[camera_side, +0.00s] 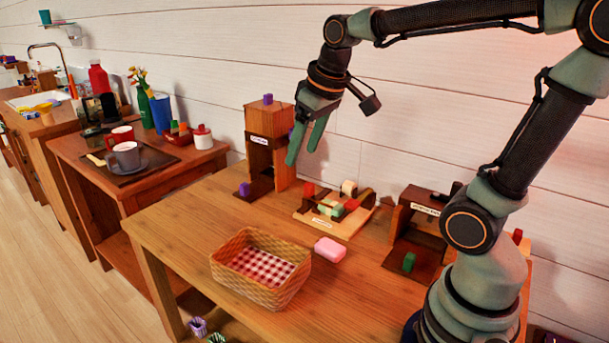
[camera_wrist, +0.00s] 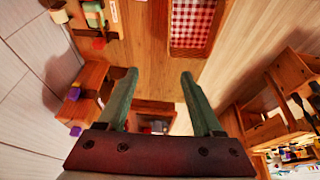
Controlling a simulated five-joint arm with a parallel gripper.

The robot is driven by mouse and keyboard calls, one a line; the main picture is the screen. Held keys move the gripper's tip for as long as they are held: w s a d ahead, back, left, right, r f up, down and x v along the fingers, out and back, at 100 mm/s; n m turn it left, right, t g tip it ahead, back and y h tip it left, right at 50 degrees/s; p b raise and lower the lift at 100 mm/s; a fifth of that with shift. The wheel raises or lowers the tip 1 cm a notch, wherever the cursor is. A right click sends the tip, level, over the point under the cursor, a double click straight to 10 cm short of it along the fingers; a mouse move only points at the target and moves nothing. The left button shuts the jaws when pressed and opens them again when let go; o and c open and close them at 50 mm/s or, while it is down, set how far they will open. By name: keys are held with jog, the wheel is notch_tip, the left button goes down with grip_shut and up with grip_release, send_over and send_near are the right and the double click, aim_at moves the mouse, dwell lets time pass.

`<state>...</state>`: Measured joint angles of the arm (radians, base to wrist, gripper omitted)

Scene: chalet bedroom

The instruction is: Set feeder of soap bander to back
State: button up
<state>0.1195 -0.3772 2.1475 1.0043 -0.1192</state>
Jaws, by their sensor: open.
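The wooden device in the middle of the table, which looks like the soap bander (camera_side: 334,222), holds pale green and red blocks and a cream roll. Its label is too small to read. A red knob (camera_side: 308,190) stands at its back left, and it shows in the wrist view (camera_wrist: 98,43). I cannot tell for sure which part is the feeder. A pink soap bar (camera_side: 329,250) lies in front of it. My gripper (camera_side: 303,153) is open and empty, raised above the table beside the tall device, apart from the bander. It also shows in the wrist view (camera_wrist: 160,74).
A tall wooden device (camera_side: 262,150) with purple knobs stands at left. Another wooden device (camera_side: 415,235) with a green knob stands at right. A wicker basket (camera_side: 250,283) with checked lining sits at the front. A side table (camera_side: 88,150) holds mugs. The table's left front is clear.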

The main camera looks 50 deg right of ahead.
jog(key=w+d+f+g, duration=0.2)
jog(key=w+d, duration=0.7)
jog(key=d, duration=0.1)
jog(key=g, duration=0.2)
send_near(309, 184)
jog(key=shift+y, duration=0.3)
jog(key=f, duration=1)
jog(key=shift+w+d+f, duration=0.1)
jog(key=shift+d+f, duration=0.2)
grip_shut()
jog(key=shift+r, duration=0.1)
